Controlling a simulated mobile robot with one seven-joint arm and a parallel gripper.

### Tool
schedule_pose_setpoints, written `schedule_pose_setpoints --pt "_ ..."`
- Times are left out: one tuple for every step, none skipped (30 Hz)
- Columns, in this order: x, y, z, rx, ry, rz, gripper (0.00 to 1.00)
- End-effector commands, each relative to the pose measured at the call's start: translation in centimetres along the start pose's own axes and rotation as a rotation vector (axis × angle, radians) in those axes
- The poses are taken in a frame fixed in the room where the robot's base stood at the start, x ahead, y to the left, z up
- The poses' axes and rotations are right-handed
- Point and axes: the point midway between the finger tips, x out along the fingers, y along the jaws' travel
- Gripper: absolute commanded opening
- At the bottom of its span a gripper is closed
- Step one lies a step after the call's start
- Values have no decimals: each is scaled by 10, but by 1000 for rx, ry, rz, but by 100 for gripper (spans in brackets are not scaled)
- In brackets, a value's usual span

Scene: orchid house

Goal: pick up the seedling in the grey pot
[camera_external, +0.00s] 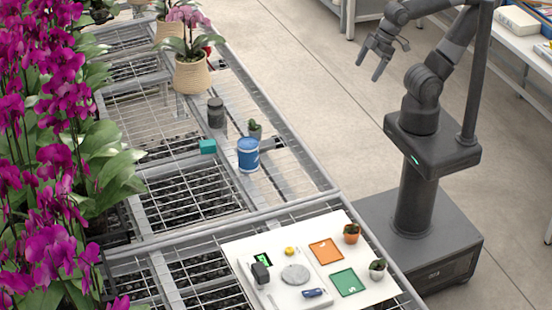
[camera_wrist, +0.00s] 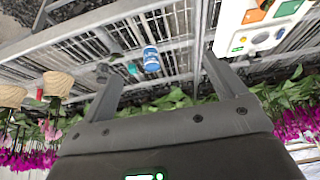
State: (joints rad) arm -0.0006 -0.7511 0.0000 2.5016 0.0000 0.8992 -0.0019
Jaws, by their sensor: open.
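The seedling in the grey pot (camera_external: 377,270) stands upright at the right corner of a white board (camera_external: 232,250) on the near bench, beside a green square. A second seedling in an orange-brown pot (camera_external: 351,234) stands a little farther back, by an orange square. A third small plant (camera_external: 255,129) is partly hidden behind a blue cup; its pot colour is unclear. My gripper (camera_external: 374,62) is open and empty, raised over the aisle, well away from the grey pot. In the wrist view my open fingers (camera_wrist: 163,66) frame the bench; the grey pot is not clearly visible there.
A blue cup (camera_external: 248,155), teal block (camera_external: 208,146) and dark jar (camera_external: 216,112) stand on the mesh bench. The board also carries a scale (camera_external: 295,275), yellow item (camera_external: 290,251) and blue item (camera_external: 313,293). Purple orchids (camera_external: 60,150) crowd the left. The aisle is clear.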

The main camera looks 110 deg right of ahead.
Motion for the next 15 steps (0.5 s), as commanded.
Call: schedule_pose_setpoints --pt "0 0 0 1 0 0 86" --pt "0 0 0 1 0 0 83" --pt "0 0 0 1 0 0 80" --pt "0 0 0 1 0 0 77" --pt "0 0 0 1 0 0 75" --pt "0 0 0 2 0 0 72" --pt "0 0 0 2 0 0 71" --pt "0 0 0 2 0 0 71" --pt "0 0 0 2 0 0 71" --pt "0 0 0 2 0 0 71" --pt "0 0 0 2 0 0 71" --pt "0 0 0 2 0 0 71" --pt "0 0 -1 2 -1 1 71" --pt "0 1 -2 2 -2 2 71" --pt "1 1 -4 2 -4 4 71"
